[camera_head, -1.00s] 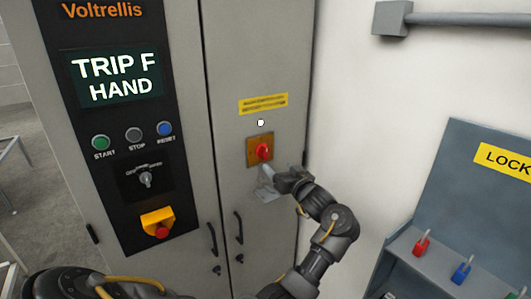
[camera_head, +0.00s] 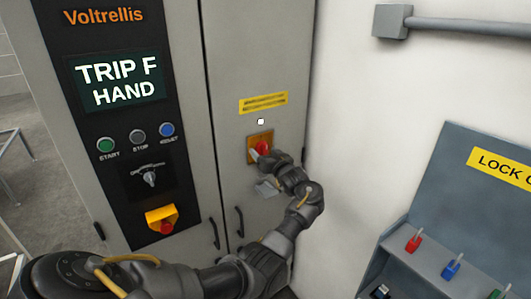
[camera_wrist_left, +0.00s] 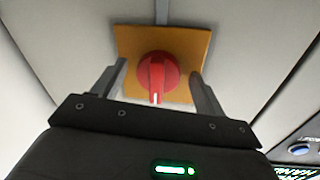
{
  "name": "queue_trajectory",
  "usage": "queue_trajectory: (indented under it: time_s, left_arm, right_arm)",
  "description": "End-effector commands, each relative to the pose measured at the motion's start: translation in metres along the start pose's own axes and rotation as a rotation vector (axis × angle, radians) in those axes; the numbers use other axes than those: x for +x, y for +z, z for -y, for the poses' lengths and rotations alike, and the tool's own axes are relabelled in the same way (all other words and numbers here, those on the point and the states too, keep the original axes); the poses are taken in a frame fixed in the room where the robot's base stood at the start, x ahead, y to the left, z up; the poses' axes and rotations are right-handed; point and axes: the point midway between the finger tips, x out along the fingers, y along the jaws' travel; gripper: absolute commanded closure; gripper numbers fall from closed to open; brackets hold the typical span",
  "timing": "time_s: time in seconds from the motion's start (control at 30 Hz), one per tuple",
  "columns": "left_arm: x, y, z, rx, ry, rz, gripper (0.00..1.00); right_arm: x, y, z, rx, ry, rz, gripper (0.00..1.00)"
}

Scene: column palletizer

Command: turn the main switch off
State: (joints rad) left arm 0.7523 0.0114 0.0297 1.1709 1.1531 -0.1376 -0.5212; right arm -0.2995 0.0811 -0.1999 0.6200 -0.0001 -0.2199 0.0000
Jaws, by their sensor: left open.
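The main switch is a red rotary knob (camera_head: 263,147) on a yellow-orange plate (camera_head: 251,142) on the right cabinet door. In the left wrist view the red knob (camera_wrist_left: 157,75) is between my fingers, its grip bar and white mark pointing down in that picture. My left gripper (camera_head: 261,155) is at the switch, partly covering the plate. In the left wrist view the left gripper (camera_wrist_left: 159,80) is open, a finger on each side of the knob with visible gaps. Contact with the plate cannot be told. My right gripper is not in view.
A yellow label (camera_head: 263,103) is above the switch, and a grey tag-like piece (camera_head: 267,189) is below it. The left panel holds a screen reading TRIP F HAND (camera_head: 120,81), buttons, a selector (camera_head: 150,178) and an emergency stop (camera_head: 166,227). A lockout station (camera_head: 440,205) stands right.

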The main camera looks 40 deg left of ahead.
Motion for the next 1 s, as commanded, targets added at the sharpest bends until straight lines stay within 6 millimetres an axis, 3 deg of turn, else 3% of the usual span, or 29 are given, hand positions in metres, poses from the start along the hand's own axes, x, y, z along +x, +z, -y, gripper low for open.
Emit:
queue_trajectory:
  time_s: [0.1, 0.43, 0.73, 1.0]
  left_arm:
    - [0.000, 0.000, 0.000, 0.000, 0.000, 0.000, 0.30]
    - [0.000, 0.000, 0.000, 0.000, 0.000, -0.001, 0.72]
    - [-0.001, 0.003, -0.001, -0.046, 0.000, -0.006, 0.72]
    - [-0.001, 0.008, -0.004, -0.223, -0.003, -0.027, 0.72]
  right_arm:
    - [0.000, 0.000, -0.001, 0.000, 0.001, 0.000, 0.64]
    - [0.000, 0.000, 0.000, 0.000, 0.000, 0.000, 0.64]
    - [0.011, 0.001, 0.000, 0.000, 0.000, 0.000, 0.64]
    - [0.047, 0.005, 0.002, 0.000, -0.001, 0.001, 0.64]
